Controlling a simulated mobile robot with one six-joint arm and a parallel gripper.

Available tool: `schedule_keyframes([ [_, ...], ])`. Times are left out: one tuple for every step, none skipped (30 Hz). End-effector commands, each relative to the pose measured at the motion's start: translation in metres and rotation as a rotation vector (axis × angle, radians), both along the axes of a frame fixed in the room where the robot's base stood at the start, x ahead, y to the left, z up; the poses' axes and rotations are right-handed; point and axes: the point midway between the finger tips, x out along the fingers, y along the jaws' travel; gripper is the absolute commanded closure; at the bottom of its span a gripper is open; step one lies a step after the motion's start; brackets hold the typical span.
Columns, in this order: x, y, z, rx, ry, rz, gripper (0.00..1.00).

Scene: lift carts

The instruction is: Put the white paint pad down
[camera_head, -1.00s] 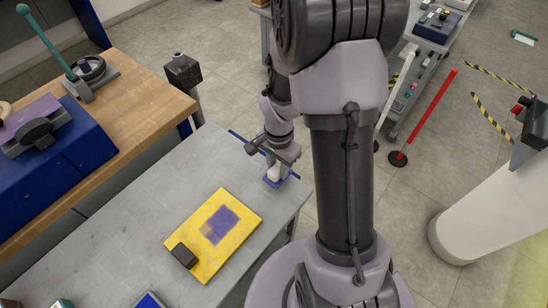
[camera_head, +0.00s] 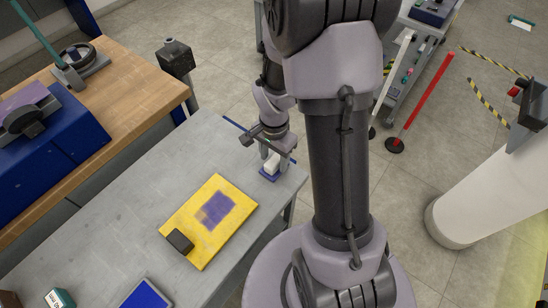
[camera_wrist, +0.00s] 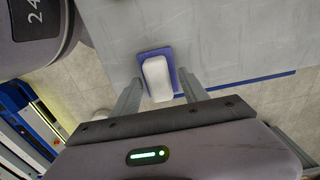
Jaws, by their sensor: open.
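The white paint pad (camera_wrist: 157,78) rests on a small blue piece (camera_wrist: 148,53) near the grey table's edge, seen in the wrist view. In the head view the white pad (camera_head: 271,163) sits on the blue piece (camera_head: 269,176) at the table's right end. My gripper (camera_wrist: 160,90) is open, with one finger on each side of the pad and gaps showing between fingers and pad. In the head view my gripper (camera_head: 273,157) is directly over the pad.
A yellow board (camera_head: 190,215) with a purple patch lies on the grey table (camera_head: 130,215), with a dark block (camera_head: 178,243) on its corner. A blue-framed item (camera_head: 146,296) lies at the table's front. A wooden bench (camera_head: 128,95) stands behind. A red post (camera_head: 422,105) stands at right.

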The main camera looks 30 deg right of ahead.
Motion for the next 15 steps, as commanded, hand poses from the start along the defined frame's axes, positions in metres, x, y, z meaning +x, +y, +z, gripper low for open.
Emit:
schedule_keyframes([
  [0.001, 0.000, 0.016, -0.001, -0.005, 0.000, 0.48],
  [0.001, 0.000, 0.025, -0.001, -0.006, 0.000, 0.48],
  [0.002, 0.000, 0.038, -0.002, -0.006, 0.000, 0.48],
  [0.001, 0.000, 0.048, -0.001, -0.006, 0.000, 0.48],
  [0.001, -0.001, 0.057, -0.002, -0.006, 0.000, 0.48],
  [0.001, -0.001, 0.068, -0.002, -0.006, 0.000, 0.48],
  [0.001, 0.000, 0.076, -0.001, -0.005, 0.000, 0.48],
  [0.002, -0.001, 0.084, -0.002, -0.006, 0.000, 0.48],
  [0.001, 0.000, 0.093, -0.001, -0.006, 0.000, 0.48],
  [0.001, 0.000, 0.098, -0.001, -0.005, 0.000, 0.48],
  [0.001, -0.001, 0.103, -0.001, -0.005, 0.000, 0.48],
  [0.001, -0.001, 0.108, -0.002, -0.004, 0.000, 0.48],
  [0.001, 0.000, 0.111, -0.001, -0.003, 0.000, 0.48],
  [0.001, 0.000, 0.113, -0.001, -0.004, 0.001, 0.48],
  [0.001, 0.001, 0.119, -0.003, -0.011, 0.009, 0.48],
])
